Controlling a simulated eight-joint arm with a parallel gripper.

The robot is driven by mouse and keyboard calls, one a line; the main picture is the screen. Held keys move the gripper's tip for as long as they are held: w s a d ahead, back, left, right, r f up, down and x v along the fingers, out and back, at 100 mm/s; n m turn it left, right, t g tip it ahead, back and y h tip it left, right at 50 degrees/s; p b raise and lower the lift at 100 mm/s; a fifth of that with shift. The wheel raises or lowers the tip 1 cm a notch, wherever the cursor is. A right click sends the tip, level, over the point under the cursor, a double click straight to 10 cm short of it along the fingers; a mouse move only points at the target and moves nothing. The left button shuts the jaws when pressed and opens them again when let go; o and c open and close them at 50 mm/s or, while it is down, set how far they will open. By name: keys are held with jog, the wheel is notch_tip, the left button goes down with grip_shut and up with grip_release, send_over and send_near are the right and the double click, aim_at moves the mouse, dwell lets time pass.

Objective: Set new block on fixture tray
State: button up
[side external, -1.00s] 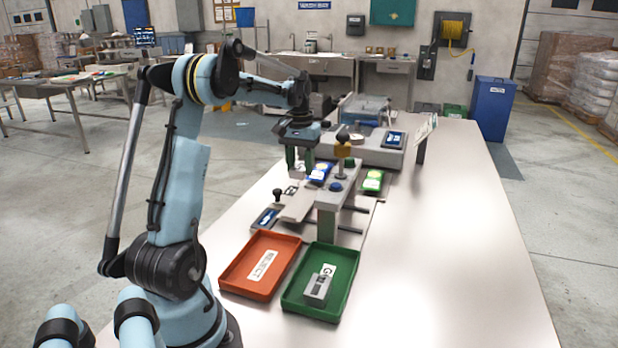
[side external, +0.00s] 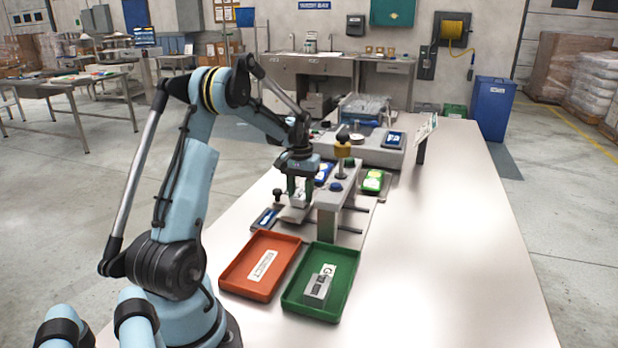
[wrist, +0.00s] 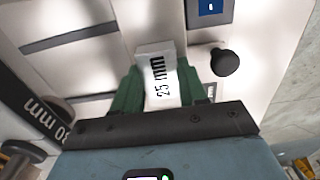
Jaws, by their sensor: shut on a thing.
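My gripper (side external: 300,192) is shut on a pale block (side external: 299,200), low over the light grey fixture plate (side external: 292,216). In the wrist view the block (wrist: 161,76) carries a "25 mm" label and sits between the green fingers of my gripper (wrist: 160,88). The light plate (wrist: 152,22) shows beyond the block. I take this plate for the fixture tray. Whether the block touches it, I cannot tell. Another grey block (side external: 318,287) lies in the green tray (side external: 346,293).
The grey gauge bridge (side external: 328,200) with a brass-coloured top stands just right of my gripper. A black knob (wrist: 224,62) is close to the block's right in the wrist view. An orange tray (side external: 236,278) lies in front. The table's right side is clear.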

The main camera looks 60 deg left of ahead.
aim_at(300, 194)
jog(key=o, duration=1.1)
jog(key=shift+f, duration=0.1)
jog(key=shift+o, duration=0.2)
notch_tip(300, 194, up, 12)
